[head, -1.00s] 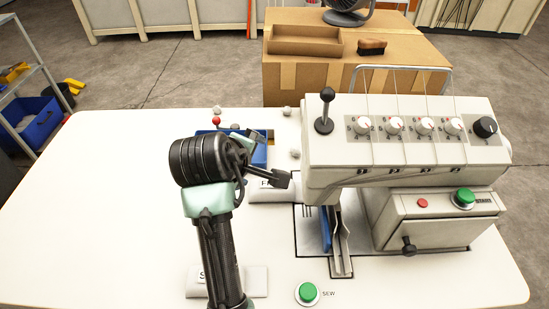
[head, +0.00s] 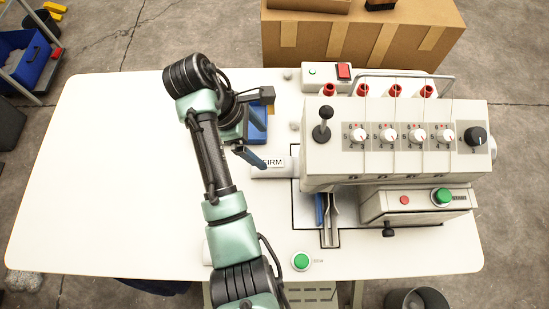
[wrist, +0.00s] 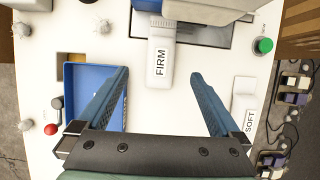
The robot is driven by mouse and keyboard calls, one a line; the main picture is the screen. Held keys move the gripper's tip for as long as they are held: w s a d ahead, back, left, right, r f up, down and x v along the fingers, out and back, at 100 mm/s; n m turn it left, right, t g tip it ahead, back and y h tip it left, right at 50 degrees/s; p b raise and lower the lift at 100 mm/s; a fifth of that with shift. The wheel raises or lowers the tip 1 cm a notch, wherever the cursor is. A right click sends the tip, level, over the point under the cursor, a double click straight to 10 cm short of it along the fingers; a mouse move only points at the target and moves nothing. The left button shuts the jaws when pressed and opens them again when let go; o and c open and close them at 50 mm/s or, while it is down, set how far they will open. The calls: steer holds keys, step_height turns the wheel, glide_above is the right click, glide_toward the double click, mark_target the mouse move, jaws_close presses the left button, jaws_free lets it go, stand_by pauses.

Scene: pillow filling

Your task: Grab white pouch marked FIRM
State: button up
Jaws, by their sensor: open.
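The white pouch marked FIRM (head: 272,162) lies flat on the white table, left of the sewing machine. It also shows in the wrist view (wrist: 160,62), label readable, lying between the lines of my two fingers and beyond them. My gripper (wrist: 160,76) is open and empty, its two blue fingers spread wider than the pouch. In the head view one finger tip shows close to the pouch's left end; I cannot tell its height above the table. A second white pouch marked SOFT (wrist: 246,105) lies to the right in the wrist view; my arm mostly covers it in the head view.
A blue tray (wrist: 76,80) sits beside the left finger in the wrist view. The sewing machine (head: 400,125) stands right of the FIRM pouch. A green button (head: 301,261) is near the front. The table's left side (head: 110,170) is clear.

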mark_target(278, 162)
steer(key=x, duration=0.5)
steer(key=shift+w+f, duration=0.2)
steer(key=shift+f, duration=0.15)
steer(key=shift+s+d+f, duration=0.25)
steer(key=shift+f, duration=0.1)
steer(key=p+x, duration=0.1)
steer(key=x, duration=0.3)
steer(key=shift+s+d+f, duration=0.1)
steer(key=shift+f, duration=0.25)
steer(key=shift+r, duration=0.1)
steer(key=c, duration=1.5)
